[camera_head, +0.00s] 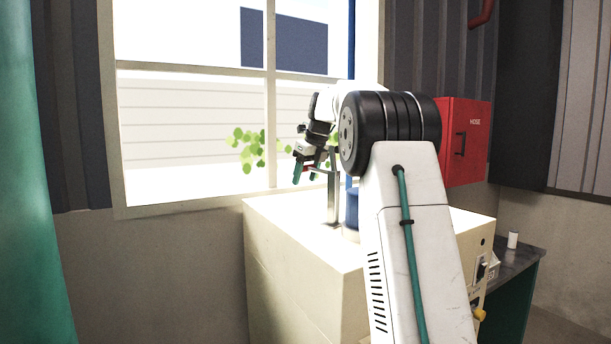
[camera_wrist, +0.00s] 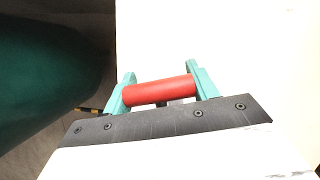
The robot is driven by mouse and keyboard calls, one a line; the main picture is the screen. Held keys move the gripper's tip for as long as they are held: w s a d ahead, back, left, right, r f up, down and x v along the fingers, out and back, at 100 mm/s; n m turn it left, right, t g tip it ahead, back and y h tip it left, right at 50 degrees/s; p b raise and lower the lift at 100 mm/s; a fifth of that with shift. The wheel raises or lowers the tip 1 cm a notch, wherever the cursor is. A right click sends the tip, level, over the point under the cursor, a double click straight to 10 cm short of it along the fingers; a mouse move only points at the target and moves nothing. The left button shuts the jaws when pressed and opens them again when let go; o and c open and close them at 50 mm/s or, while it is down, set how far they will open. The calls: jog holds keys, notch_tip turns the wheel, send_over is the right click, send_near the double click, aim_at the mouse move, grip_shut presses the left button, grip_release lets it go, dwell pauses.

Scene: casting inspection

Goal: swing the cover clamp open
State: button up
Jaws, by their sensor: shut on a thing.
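My gripper (camera_head: 304,172) is above the left part of the cream cabinet's top, by the window. In the wrist view, its two teal fingers (camera_wrist: 160,76) are shut on a red cylindrical handle (camera_wrist: 158,93), one at each end. The handle lies roughly level, slightly tilted in that view. In the head view, a bit of red (camera_head: 309,168) shows between the fingers, beside the top of a grey upright post (camera_head: 333,196). The post stands on the cabinet top. The join between handle and post is too small to make out. My arm hides part of the cabinet top.
The cream cabinet (camera_head: 290,245) fills the middle. A blue cylinder (camera_head: 351,207) stands right of the post, partly behind my arm. A window (camera_head: 190,203) is behind. A red wall box (camera_head: 464,140) and a dark side table (camera_head: 518,259) with a small white container (camera_head: 513,240) are at right.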

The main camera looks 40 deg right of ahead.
jog(key=o, duration=1.4)
jog(key=shift+s+d, duration=0.15)
jog(key=shift+s, duration=0.05)
jog(key=shift+w, duration=0.1)
jog(key=shift+r, duration=0.1)
jog(key=v, duration=0.7)
jog(key=shift+r, duration=0.25)
